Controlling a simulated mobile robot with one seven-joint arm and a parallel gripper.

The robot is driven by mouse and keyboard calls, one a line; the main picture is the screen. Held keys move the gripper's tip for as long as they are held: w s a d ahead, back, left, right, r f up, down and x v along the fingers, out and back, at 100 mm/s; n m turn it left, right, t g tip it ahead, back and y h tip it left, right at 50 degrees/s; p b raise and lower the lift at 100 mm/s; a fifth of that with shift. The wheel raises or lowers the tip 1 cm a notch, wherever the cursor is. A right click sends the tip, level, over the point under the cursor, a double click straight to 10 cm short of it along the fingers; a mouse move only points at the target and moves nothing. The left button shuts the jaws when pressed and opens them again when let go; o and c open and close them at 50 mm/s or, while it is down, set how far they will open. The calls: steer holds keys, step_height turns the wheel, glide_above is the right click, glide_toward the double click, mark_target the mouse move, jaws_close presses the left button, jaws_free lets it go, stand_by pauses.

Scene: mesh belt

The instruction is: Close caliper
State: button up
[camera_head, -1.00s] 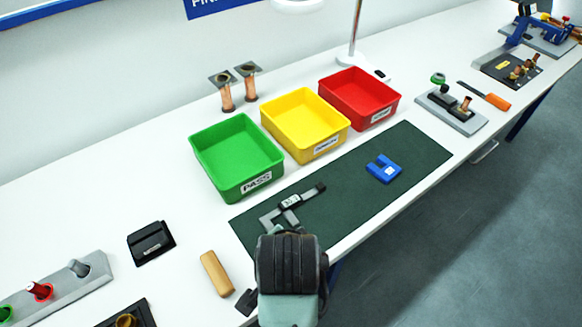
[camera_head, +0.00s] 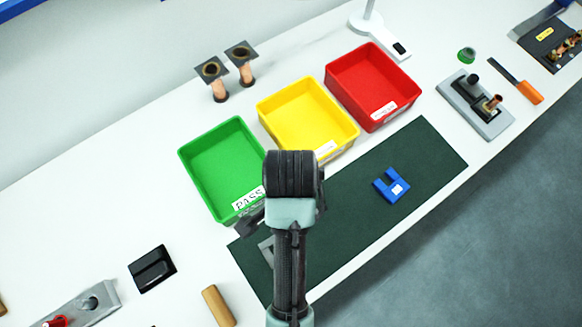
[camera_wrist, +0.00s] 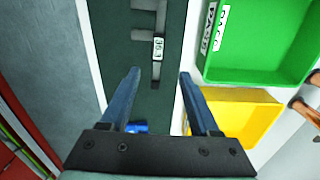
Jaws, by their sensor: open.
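The caliper (camera_wrist: 158,48) lies on the dark green mat (camera_wrist: 174,80), grey and black with a small display that seems to read 35.3. Its jaws point left at the top of the wrist view, with a gap between them. In the head view only a grey jaw part (camera_head: 266,251) shows; my arm hides the rest. My gripper (camera_wrist: 159,75) is open and empty. In the wrist view the lower end of the caliper's beam appears between its fingertips, with the fingers seemingly above the mat. The fingertips are hidden in the head view.
A green bin (camera_head: 217,168), yellow bin (camera_head: 311,124) and red bin (camera_head: 372,85) stand behind the mat. A blue block (camera_head: 392,185) lies on the mat's right part. A wooden handle (camera_head: 218,306) and black block (camera_head: 152,268) lie at left. The table's front edge is close.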

steer(key=f, duration=0.8)
steer(key=f+p, duration=0.1)
steer(key=f, duration=0.3)
steer(key=shift+s+f, duration=0.15)
steer(key=shift+s, duration=0.1)
jaws_close()
stand_by(0.9)
